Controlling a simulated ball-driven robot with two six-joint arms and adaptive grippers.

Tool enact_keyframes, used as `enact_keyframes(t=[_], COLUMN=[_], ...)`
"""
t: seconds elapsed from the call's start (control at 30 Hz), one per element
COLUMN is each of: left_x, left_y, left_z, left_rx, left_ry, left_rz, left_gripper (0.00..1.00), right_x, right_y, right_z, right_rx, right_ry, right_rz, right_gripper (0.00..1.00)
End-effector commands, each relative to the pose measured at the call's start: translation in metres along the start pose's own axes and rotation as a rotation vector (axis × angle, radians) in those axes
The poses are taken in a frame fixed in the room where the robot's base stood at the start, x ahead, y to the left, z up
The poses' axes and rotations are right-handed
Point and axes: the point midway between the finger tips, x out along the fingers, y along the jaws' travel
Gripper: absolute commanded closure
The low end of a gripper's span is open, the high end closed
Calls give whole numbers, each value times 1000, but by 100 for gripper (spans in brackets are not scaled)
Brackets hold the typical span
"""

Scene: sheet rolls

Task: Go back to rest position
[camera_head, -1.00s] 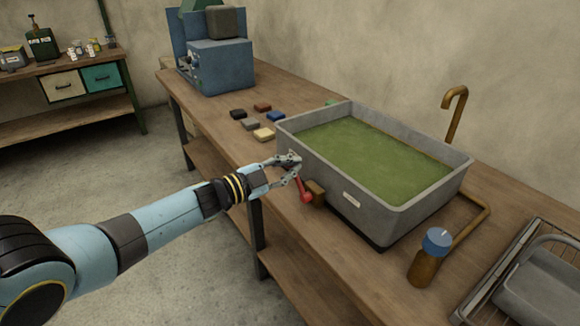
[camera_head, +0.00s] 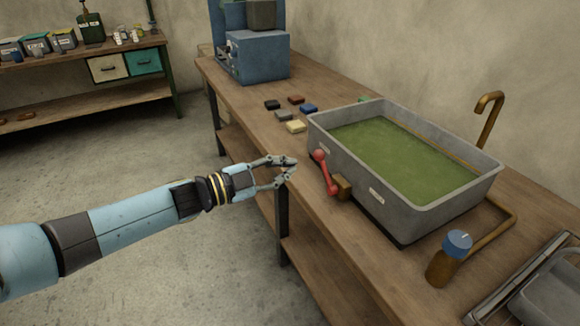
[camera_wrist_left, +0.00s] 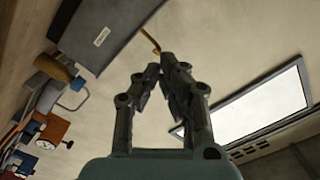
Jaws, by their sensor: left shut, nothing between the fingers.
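My left gripper (camera_head: 291,166) is shut and empty at the front edge of the wooden workbench (camera_head: 350,251), to the left of the grey basin. A red lever (camera_head: 327,172) on the basin's front side stands apart from the fingertips. In the left wrist view the two fingers of my left gripper (camera_wrist_left: 163,60) meet near their tips with nothing between them. My right gripper does not show in either view.
The grey basin (camera_head: 375,203) holds green liquid (camera_head: 405,165). The floor at left (camera_head: 140,160) is clear.

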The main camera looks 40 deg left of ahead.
Motion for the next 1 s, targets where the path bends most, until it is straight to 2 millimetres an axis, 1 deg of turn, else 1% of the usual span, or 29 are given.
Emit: enact_keyframes(t=[0.4,0.47,0.5,0.57,0.63,0.67,0.7,0.77,0.8,0.87,0.9,0.97,1.0], left_x=[0,-1,-3,-7,-18,-24,-34,-51,-64,-85,-101,-126,-144], left_y=[1,7,16,40,78,96,122,160,185,222,247,285,310], left_z=[1,4,9,20,42,55,74,103,122,148,164,185,198], left_rx=[0,-3,-11,-36,-93,-125,-173,-246,-293,-361,-404,-467,-507], left_ry=[-1,-3,-7,-19,-59,-90,-140,-230,-295,-398,-467,-572,-645], left_rz=[0,3,6,13,22,22,23,21,21,23,26,34,40], left_gripper=[100,100,100,100,100,100,100,100,100,100,100,100,100], right_x=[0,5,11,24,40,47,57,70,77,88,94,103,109], right_y=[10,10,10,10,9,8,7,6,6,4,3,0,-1], right_z=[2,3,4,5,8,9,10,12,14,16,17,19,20], right_rx=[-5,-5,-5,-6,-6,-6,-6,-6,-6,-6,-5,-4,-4], right_ry=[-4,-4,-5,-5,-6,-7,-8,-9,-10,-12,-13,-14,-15], right_rz=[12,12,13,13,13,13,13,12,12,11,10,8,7], right_gripper=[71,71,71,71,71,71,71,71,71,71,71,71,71])
